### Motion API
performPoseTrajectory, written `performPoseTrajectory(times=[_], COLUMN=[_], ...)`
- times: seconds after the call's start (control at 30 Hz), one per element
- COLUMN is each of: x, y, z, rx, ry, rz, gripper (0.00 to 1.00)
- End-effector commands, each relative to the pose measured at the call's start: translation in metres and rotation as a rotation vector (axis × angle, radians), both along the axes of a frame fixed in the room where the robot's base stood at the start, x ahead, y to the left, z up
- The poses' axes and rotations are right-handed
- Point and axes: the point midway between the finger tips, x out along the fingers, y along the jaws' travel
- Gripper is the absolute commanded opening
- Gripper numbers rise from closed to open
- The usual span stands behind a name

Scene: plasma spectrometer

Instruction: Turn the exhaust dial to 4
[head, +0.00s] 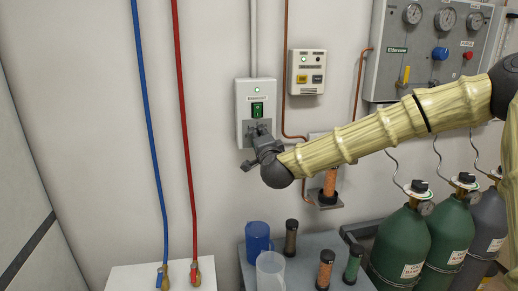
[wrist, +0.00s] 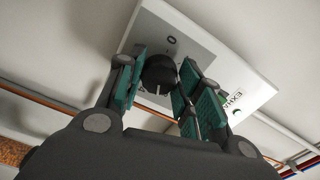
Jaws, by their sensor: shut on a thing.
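The exhaust box (head: 244,128) is a pale wall panel with a green light and a green switch. It shows tilted in the wrist view (wrist: 253,75), with part of its EXHAUST label. The black exhaust dial (wrist: 160,70) sits on a grey plate with a "0" near it. A white mark on the dial faces the bottom of the wrist view. My gripper (wrist: 162,88) has its green-padded fingers on both sides of the dial and is shut on it. In the head view my gripper (head: 262,142) covers most of the dial. Most other scale marks are hidden.
A second control box (head: 306,72) and copper pipes are to the right. Blue (head: 147,120) and red (head: 184,120) pipes run down the wall at left. A blue cup (head: 257,238) and a clear jug (head: 270,272) stand below. Green gas cylinders (head: 400,243) are at lower right.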

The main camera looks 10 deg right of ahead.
Motion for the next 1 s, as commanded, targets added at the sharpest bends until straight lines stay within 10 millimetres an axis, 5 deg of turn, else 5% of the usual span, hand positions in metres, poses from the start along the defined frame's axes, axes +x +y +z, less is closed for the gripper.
performPoseTrajectory(times=[0.5,1.0], x=[0.0002,0.0001], y=[-0.0014,-0.0011], z=[-0.0038,-0.0002], rx=[0.437,0.599], ry=[-0.002,-0.001], rz=[-0.002,-0.002], gripper=[0.12,0.12])
